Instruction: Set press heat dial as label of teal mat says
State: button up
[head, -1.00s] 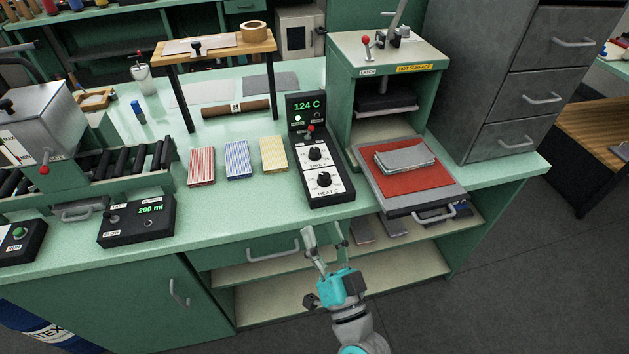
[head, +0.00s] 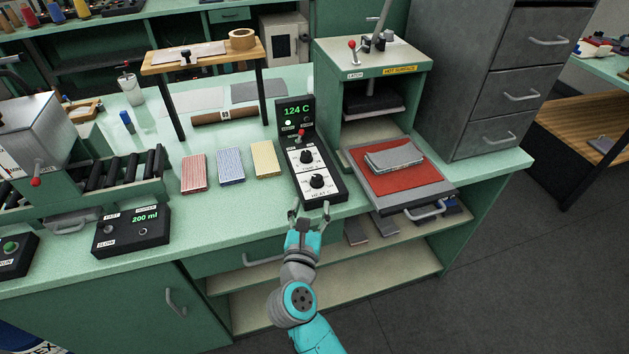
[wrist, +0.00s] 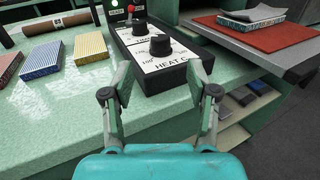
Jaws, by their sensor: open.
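The press control box (head: 321,196) stands on the green bench, its display (head: 296,111) reading 124 C. Its lower black knob is the heat dial (head: 317,181), labelled HEAT C; it also shows in the wrist view (wrist: 160,46). A second knob (head: 306,157) sits above it. My gripper (head: 310,213) is open and empty, just in front of the box's near edge; in the wrist view its fingers (wrist: 163,88) point toward the heat dial without touching it. No teal mat or readable mat label can be made out. A grey folded piece (head: 394,154) lies on a red pad (head: 380,179).
The press (head: 372,65) with a HOT SURFACE sign stands behind, its tray (head: 404,205) pulled out right of the box. Red, blue and yellow striped pads (head: 231,166) lie left of the box. A wooden shelf (head: 205,58) stands behind them.

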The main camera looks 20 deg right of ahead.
aim_at(316, 181)
jog(key=x, duration=0.9)
jog(key=shift+w+d, duration=0.1)
jog(key=shift+w, duration=0.05)
grip_shut()
